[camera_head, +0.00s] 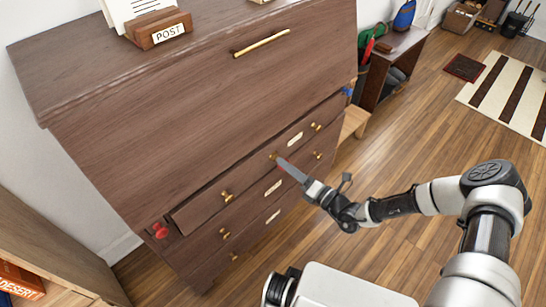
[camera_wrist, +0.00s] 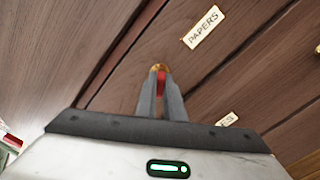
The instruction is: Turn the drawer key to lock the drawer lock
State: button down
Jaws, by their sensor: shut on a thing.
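The wooden cabinet has a top drawer (camera_head: 249,176) with brass knobs and a "PAPERS" label (camera_wrist: 204,27). A dark gap runs along the drawer's upper edge. My gripper (camera_head: 279,161) reaches the middle of this drawer's front. In the wrist view my gripper (camera_wrist: 161,88) is shut on the drawer key, whose red part (camera_wrist: 161,80) shows between the fingers. A brass piece (camera_wrist: 158,68) shows just beyond the fingertips at the drawer front. The fingers hide most of the key. How far it sits in the lock and its turn angle cannot be told.
Lower drawers (camera_head: 240,222) with brass knobs lie below. A red object (camera_head: 160,230) is at the cabinet's left edge and a blue one (camera_head: 347,91) at its right. A post holder (camera_head: 157,27) stands on top. The wooden floor (camera_head: 400,150) at right is clear.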

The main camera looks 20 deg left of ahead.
jog(key=shift+a+m, duration=0.1)
jog(key=shift+m, duration=0.3)
jog(key=m+b, duration=0.1)
jog(key=m, duration=0.2)
jog(key=shift+w+m, duration=0.1)
jog(key=shift+m, duration=1.4)
jog(key=m+b, duration=0.1)
jog(key=m, duration=0.2)
jog(key=shift+a, duration=0.1)
jog(key=m, duration=0.3)
